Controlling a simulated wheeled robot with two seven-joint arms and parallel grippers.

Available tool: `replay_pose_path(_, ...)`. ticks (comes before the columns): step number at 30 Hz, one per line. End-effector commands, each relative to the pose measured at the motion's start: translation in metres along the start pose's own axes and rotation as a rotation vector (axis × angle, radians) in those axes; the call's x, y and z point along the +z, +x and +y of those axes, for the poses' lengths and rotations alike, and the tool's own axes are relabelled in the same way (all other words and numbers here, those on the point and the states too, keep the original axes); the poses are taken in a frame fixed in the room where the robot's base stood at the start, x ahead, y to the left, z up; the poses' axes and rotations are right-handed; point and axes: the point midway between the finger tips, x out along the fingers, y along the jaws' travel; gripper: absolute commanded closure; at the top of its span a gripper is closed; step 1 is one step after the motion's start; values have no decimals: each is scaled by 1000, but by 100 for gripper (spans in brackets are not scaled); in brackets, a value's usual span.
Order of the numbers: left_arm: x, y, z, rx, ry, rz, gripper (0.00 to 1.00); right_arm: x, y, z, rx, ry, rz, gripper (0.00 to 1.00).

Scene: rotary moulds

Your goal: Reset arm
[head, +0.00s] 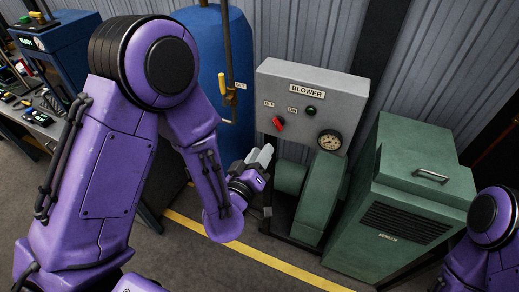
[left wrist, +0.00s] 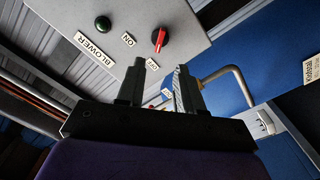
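My left gripper (head: 262,158) hangs in front of the blower panel (head: 345,98), below and left of its red switch (head: 278,124). In the left wrist view its two fingers (left wrist: 160,72) stand apart with nothing between them, so it is open and empty. The red switch also shows there (left wrist: 159,38), beyond the fingertips and not touched. In the head view its handle appears to tilt toward the OFF label. My right arm shows only partly at the lower right edge, and its gripper is out of view.
A green lamp (head: 310,110) and a gauge (head: 330,141) sit on the panel. A green blower housing (head: 323,195) and a green cabinet (head: 405,205) stand below and right. A blue tank (head: 205,65) with a yellow-handled valve (head: 231,97) stands behind my left arm. A cluttered bench (head: 38,118) is left.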

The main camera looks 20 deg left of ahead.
Motion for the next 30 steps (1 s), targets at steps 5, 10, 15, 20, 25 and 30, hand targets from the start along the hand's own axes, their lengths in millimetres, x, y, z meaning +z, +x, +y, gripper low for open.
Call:
replay_pose_path(5, 0, 0, 0, 0, 0, 1, 64, 0, 1, 0, 0, 0, 0, 57)
replay_pose_path(10, 1, 0, 0, 0, -1, -2, 64, 0, 1, 0, 0, 0, 0, 57)
replay_pose_path(15, 30, -3, -32, -105, 97, -155, 64, 2, 5, 0, 0, 0, 0, 57)
replay_pose_path(20, 111, -54, -154, -411, 193, -419, 64, 17, 40, -4, 0, 0, 0, 57)
replay_pose_path(25, 179, -142, -266, -711, 244, -664, 64, 32, 76, -7, 0, 0, 0, 57)
replay_pose_path(30, 220, -228, -338, -921, 279, -815, 64, 44, 106, -10, 0, 0, 0, 57)
